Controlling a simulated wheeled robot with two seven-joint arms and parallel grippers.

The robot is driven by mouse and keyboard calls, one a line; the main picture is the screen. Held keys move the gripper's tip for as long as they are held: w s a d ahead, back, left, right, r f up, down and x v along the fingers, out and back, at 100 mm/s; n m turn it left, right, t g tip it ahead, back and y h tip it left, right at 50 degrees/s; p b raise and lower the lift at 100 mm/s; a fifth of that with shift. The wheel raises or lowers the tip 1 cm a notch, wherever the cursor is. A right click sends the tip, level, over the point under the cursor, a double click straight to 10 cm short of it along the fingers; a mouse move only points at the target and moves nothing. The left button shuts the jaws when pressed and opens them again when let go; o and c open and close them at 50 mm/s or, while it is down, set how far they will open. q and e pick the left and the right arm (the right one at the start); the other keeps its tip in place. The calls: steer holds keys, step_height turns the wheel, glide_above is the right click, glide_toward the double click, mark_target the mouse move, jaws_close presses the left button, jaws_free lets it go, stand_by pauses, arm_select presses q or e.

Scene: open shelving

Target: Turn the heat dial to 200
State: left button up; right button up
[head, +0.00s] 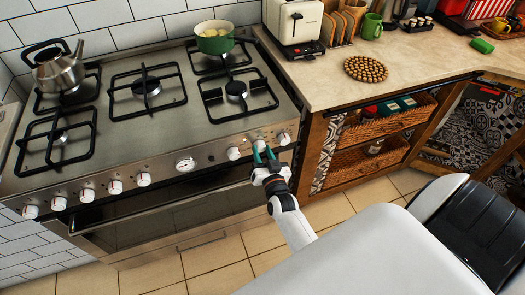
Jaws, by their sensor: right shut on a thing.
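A steel stove (155,130) fills the left of the head view, with a row of white-and-steel dials along its front panel. My right gripper (263,153) reaches up to the panel and is shut on the middle dial (260,145) of the right-hand group. Its green fingertips lie on either side of that dial and partly hide it. One dial (233,153) is just left of the gripper and another (284,139) just right. The dial markings are too small to read. My left gripper is not in view.
A round gauge (185,164) sits mid-panel, with several more dials to its left. The oven door handle (150,205) runs below. A kettle (58,69) and a green pot (214,38) stand on the stove. A wooden counter unit with baskets (372,131) is close on the right.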

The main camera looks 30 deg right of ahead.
steer(key=shift+s+f+m, duration=0.1)
steer(key=shift+m, duration=1.1)
steer(key=o, duration=1)
steer(key=v, duration=1.2)
